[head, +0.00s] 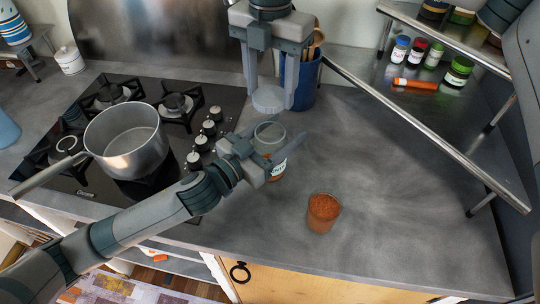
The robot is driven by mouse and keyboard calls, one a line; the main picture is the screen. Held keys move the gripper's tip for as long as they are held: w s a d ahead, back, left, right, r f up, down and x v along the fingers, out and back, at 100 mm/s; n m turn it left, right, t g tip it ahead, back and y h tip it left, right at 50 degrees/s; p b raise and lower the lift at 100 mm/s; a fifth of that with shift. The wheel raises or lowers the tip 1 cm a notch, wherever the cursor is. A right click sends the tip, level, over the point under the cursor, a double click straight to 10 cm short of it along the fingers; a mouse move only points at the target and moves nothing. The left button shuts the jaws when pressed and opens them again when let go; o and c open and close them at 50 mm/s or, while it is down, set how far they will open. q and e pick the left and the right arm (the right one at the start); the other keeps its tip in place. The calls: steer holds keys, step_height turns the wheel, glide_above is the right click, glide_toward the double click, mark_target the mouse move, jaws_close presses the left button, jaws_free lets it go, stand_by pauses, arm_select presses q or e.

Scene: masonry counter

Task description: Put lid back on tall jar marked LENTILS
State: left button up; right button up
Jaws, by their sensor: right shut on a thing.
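A tall clear jar (269,134) stands on the counter right of the stove, open at the top. Orange-red contents and a white label show low on it; the label is partly hidden, so I cannot read it fully. My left gripper (280,136) reaches in from the left with its fingers on either side of the jar; they look apart and do not clearly press on it. My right gripper (270,97) points down above the jar, shut on a round grey lid (268,101). The lid is above the rim, apart from it.
A cup of orange-red grains (323,212) stands right of the jar. A blue utensil crock (302,85) is close behind my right gripper. A saucepan (127,140) sits on the stove. A metal-edged shelf (430,120) with spice jars stands right. The counter's right middle is clear.

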arm_select(q)
steer(key=c, duration=0.5)
steer(key=shift+c, duration=0.2)
arm_select(e)
glide_above(270, 126)
steer(key=shift+f, duration=2.5)
steer(key=shift+f, duration=0.85)
steer(key=shift+f, duration=0.6)
arm_select(q)
jaws_close()
arm_select(e)
steer(key=m, duration=0.4)
steer(key=shift+m, duration=0.4)
steer(key=m, duration=0.5)
